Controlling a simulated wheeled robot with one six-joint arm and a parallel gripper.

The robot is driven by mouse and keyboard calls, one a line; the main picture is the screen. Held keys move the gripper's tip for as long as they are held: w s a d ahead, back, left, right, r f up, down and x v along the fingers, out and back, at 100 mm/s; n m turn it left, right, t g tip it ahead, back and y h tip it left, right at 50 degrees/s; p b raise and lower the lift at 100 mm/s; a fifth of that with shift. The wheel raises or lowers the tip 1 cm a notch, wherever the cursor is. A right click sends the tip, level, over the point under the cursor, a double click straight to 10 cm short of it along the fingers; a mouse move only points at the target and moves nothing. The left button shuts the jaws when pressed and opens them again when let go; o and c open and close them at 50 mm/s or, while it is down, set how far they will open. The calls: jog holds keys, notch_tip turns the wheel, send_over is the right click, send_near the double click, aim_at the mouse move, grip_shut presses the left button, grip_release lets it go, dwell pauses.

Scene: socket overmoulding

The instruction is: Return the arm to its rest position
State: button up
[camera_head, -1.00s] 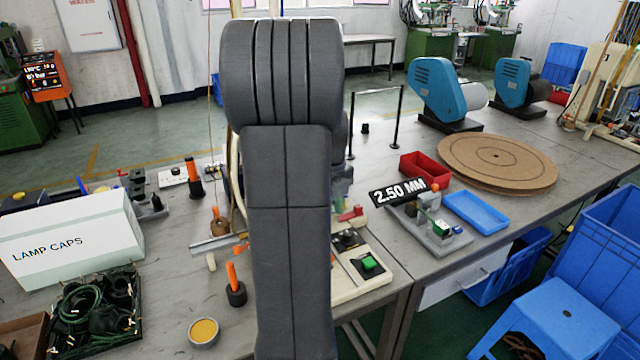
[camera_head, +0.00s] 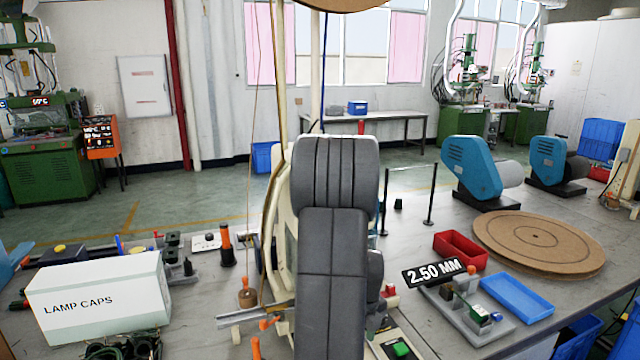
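My grey arm (camera_head: 333,250) stands upright in the middle of the head view, with its rounded joint at the top. It blocks the view of part of the bench behind it. My gripper does not show in this view; it is out of frame or hidden behind the arm links.
A white LAMP CAPS box (camera_head: 100,298) stands on the bench at left. To the right are a red bin (camera_head: 460,250), a blue tray (camera_head: 517,297), a 2.50 MM sign (camera_head: 432,271) and a round brown board (camera_head: 538,241). Blue machines (camera_head: 470,168) stand further back.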

jog(key=shift+s+d, duration=0.1)
jog(key=shift+s, duration=0.15)
